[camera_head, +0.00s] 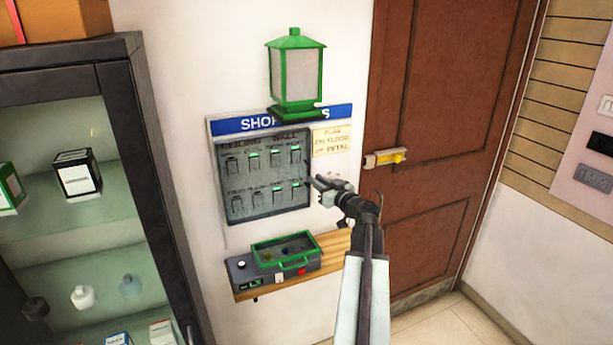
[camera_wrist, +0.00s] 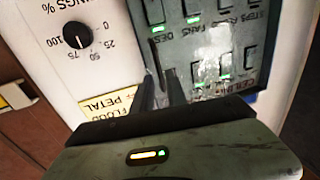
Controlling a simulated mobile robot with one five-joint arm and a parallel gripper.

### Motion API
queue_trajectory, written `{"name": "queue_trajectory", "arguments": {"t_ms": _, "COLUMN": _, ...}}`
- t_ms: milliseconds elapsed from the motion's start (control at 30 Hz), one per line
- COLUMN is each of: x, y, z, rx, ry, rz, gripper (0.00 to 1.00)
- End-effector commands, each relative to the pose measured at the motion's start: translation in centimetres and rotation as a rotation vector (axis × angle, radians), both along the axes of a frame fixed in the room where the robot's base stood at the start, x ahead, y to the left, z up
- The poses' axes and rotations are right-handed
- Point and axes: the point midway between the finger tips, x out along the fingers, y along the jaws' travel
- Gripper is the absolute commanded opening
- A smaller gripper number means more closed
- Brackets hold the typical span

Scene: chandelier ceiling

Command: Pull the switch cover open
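The switch cover (camera_head: 262,178) is a grey, see-through panel over rows of labelled switches on the wall board. It looks closed over them. It also shows tilted in the wrist view (camera_wrist: 213,55), with several lit green indicators. My gripper (camera_head: 312,178) is at the cover's right edge in the head view. In the wrist view, the two dark fingers (camera_wrist: 161,92) point toward the cover's edge with a narrow gap between them. Nothing is clearly held. I cannot tell whether a fingertip touches the cover.
A wooden shelf (camera_head: 335,244) below holds a grey box with a green-framed lid (camera_head: 286,254). A glass cabinet (camera_head: 150,150) stands left; a brown door (camera_head: 428,110) is right. A dial (camera_wrist: 76,40) sits beside the cover.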

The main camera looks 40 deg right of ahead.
Motion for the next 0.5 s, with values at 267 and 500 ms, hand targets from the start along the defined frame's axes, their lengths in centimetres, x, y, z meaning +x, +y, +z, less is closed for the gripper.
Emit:
{"name": "queue_trajectory", "arguments": {"t_ms": 267, "x": 4.8, "y": -1.0, "z": 0.0, "rx": 0.000, "ry": 0.000, "rz": 0.002, "gripper": 0.18}}
{"name": "queue_trajectory", "arguments": {"t_ms": 500, "x": 5.1, "y": -0.9, "z": 0.0, "rx": 0.000, "ry": 0.000, "rz": 0.002, "gripper": 0.18}}
